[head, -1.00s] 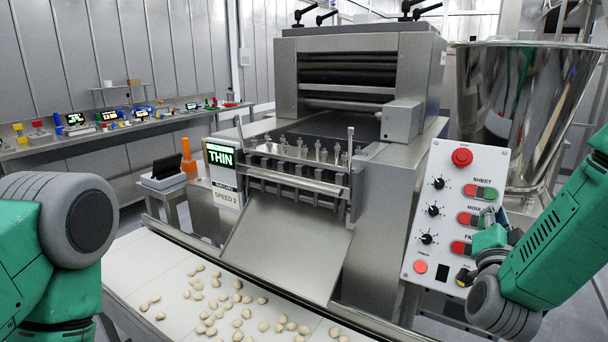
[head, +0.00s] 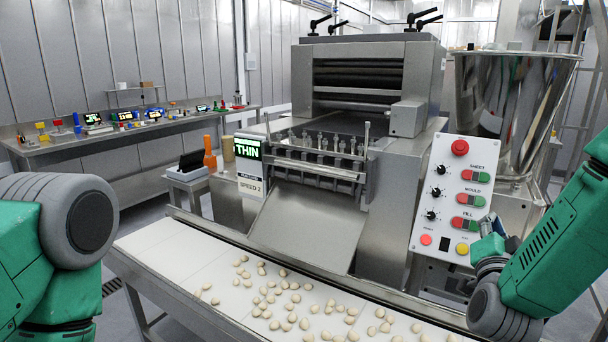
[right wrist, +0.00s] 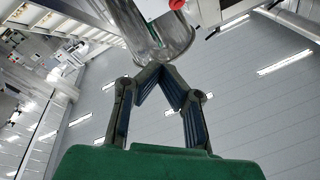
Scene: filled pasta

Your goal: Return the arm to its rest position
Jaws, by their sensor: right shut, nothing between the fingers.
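My right arm comes in from the right in the head view, and its gripper (head: 490,246) is folded beside the lower right edge of the control panel (head: 455,198), partly hidden by the arm. In the right wrist view the two dark fingers (right wrist: 156,72) meet at their tips with nothing between them. The panel carries a red stop button, knobs, red and green switches, and a yellow button at the lower right. My left arm (head: 60,225) shows at the left edge; its gripper is out of the picture.
The pasta machine (head: 375,170) stands in the middle, with a display reading THIN (head: 248,151). Pale filled pieces (head: 292,308) lie scattered on the white belt (head: 165,250) below. A steel hopper (head: 510,120) stands at the right. A long side bench (head: 130,127) holds small items.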

